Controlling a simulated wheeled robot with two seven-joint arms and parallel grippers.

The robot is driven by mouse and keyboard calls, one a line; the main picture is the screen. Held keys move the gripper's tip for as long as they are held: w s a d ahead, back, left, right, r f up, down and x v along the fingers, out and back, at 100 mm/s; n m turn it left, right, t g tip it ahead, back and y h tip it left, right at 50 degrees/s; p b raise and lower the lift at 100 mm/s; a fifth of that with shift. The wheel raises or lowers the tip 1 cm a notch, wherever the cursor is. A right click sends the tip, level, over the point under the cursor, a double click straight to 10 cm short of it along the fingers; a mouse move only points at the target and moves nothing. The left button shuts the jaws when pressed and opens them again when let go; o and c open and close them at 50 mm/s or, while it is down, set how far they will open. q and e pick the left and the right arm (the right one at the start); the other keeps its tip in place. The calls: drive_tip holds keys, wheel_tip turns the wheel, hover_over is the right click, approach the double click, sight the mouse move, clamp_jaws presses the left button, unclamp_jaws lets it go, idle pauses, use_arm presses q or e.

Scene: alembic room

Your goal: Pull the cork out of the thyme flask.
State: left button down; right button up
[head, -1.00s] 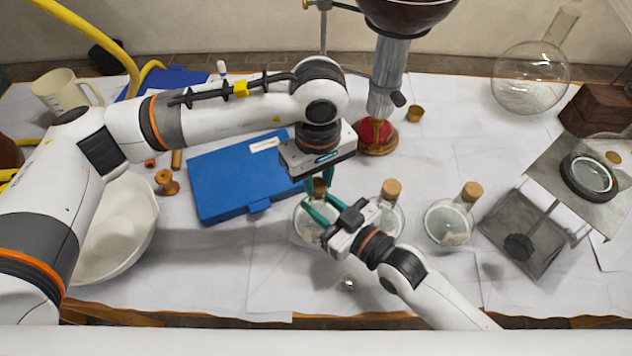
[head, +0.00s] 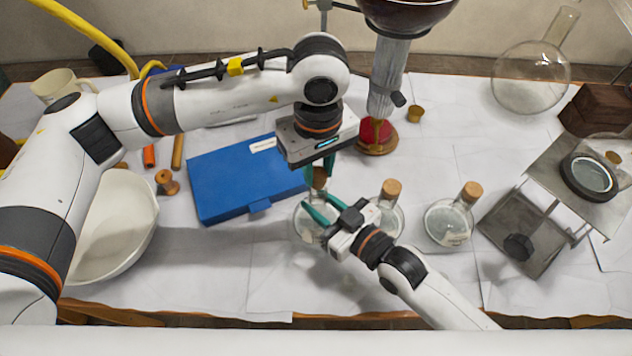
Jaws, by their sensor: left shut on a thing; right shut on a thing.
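Three small round glass flasks stand in a row at the front middle. The leftmost flask (head: 305,228) is gripped at its neck by my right gripper (head: 315,203), which comes from the lower right. I cannot read which flask is thyme. My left gripper (head: 318,172) points down from above, shut on a brown cork (head: 319,178) over that neck. The teal fingers partly hide the neck, so I cannot tell whether the cork is fully clear of it.
A metal stand (head: 525,235) is at the right.

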use_arm(q)
drive_tip(key=shift+r, duration=0.65)
use_arm(e)
drive_tip(key=o, duration=1)
drive_tip(key=shift+s, duration=0.1)
